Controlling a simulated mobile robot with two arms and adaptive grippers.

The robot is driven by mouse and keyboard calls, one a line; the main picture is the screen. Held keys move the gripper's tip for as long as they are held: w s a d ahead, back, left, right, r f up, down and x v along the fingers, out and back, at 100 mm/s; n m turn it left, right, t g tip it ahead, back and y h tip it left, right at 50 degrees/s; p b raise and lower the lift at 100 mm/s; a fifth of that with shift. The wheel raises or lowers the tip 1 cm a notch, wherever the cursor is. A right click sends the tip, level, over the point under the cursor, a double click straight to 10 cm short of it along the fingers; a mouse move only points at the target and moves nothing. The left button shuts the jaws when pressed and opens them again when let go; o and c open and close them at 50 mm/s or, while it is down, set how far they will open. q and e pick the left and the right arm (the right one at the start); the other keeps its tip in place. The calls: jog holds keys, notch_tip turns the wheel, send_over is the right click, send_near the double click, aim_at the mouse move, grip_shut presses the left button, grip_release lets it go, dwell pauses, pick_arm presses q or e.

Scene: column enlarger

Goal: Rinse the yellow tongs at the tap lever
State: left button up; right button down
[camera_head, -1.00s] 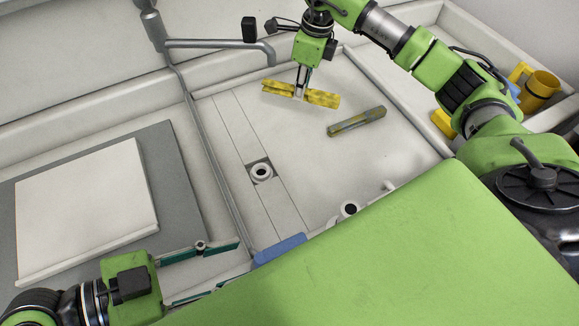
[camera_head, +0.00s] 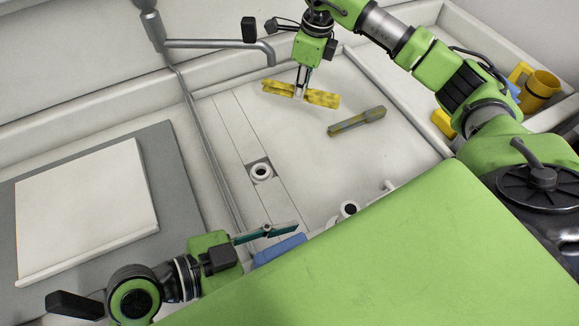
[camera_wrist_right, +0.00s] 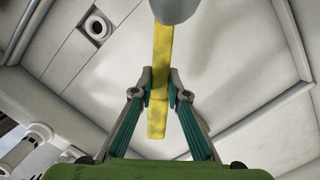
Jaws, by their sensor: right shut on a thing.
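The yellow tongs (camera_head: 318,98) are held crosswise by my right gripper (camera_head: 301,92), above the sink floor, right of and lower in the picture than the tap spout's end (camera_head: 270,58). In the right wrist view both fingers (camera_wrist_right: 159,88) are shut on the tongs (camera_wrist_right: 160,60), and a rounded grey part (camera_wrist_right: 175,10) hides their far end. A small black block (camera_head: 249,28) stands by the spout; I cannot tell if it is the lever. My left gripper (camera_head: 268,234) is empty above the sink's near side, one finger showing away from the palm's middle, the other hidden by the green panel.
A grey and yellow tool (camera_head: 357,121) lies on the sink floor, right of the drain (camera_head: 261,172). A blue item (camera_head: 280,249) lies by the near edge. A white board (camera_head: 85,205) lies on a grey mat at left. A yellow mug (camera_head: 541,88) stands at right.

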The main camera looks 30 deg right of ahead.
pick_arm(q)
grip_shut()
jog(key=shift+s+a+m+g+y, duration=0.15)
jog(key=shift+s+m+g, duration=0.25)
jog(key=shift+m+g, duration=0.5)
jog(key=shift+s+a+m+g+y, duration=0.15)
jog(key=shift+s+m+g, duration=0.2)
jog(key=shift+m+g, duration=0.5)
jog(key=shift+d, duration=0.1)
grip_release()
jog(key=v, duration=1.2)
